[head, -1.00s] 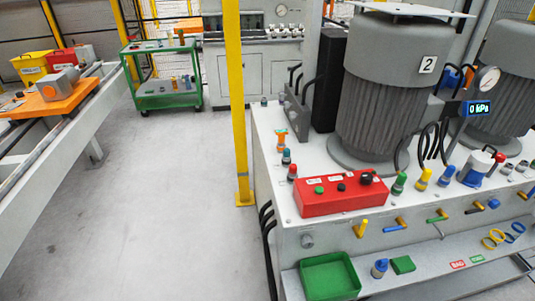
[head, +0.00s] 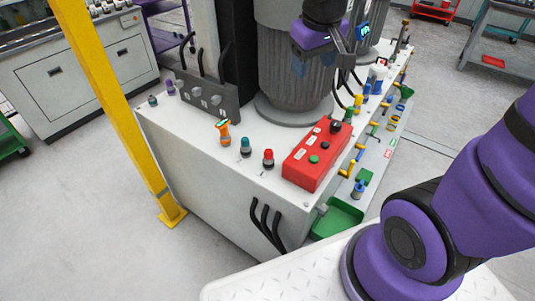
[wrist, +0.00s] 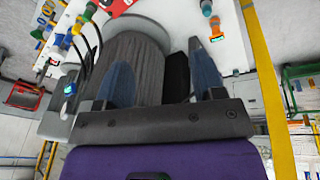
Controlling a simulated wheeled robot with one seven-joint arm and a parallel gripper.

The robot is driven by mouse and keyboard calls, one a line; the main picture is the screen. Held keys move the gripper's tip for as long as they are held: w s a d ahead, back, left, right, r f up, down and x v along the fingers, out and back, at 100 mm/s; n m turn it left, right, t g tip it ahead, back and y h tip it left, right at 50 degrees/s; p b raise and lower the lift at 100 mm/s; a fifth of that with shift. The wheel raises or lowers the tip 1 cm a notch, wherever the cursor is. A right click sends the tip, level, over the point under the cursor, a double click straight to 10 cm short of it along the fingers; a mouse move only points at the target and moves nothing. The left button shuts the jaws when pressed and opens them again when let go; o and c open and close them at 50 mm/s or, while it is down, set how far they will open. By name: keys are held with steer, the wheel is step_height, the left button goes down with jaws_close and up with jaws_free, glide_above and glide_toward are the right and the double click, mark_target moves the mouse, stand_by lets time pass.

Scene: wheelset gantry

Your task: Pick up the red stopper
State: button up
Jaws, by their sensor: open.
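The red stopper (head: 268,158) stands upright on the white cabinet top (head: 210,152), left of the red control box (head: 318,155). A teal-capped stopper (head: 245,146) and an orange one (head: 224,133) stand in a row with it. My gripper (head: 350,62) is up in front of the grey motor, well above and behind the stopper in the head view. In the wrist view my gripper (wrist: 162,78) shows two fingers spread apart with nothing held between them. I cannot make out the red stopper in the wrist view.
The ribbed grey motor (head: 285,70) stands close behind my gripper. A grey bracket with black cables (head: 205,97) stands behind the stoppers. A yellow post (head: 115,100) rises left of the cabinet. A green tray (head: 338,217) sits on the low front shelf.

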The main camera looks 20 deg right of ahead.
steer(key=w+a+f+n+g, duration=0.1)
steer(key=w+a+f+g, duration=0.1)
steer(key=w+f, duration=0.65)
steer(key=n+y, duration=0.1)
glide_toward(269, 151)
steer(key=shift+g, duration=0.5)
steer(key=f, duration=0.5)
steer(key=shift+w+f, duration=0.15)
steer(key=shift+w, duration=0.1)
steer(key=shift+w+d+f, duration=0.1)
steer(key=shift+w+f, duration=0.05)
steer(key=shift+f, duration=1.15)
steer(key=shift+w+d+f, duration=0.1)
steer(key=shift+w+f, duration=0.05)
steer(key=shift+f, duration=1.2)
steer(key=c, duration=1.1)
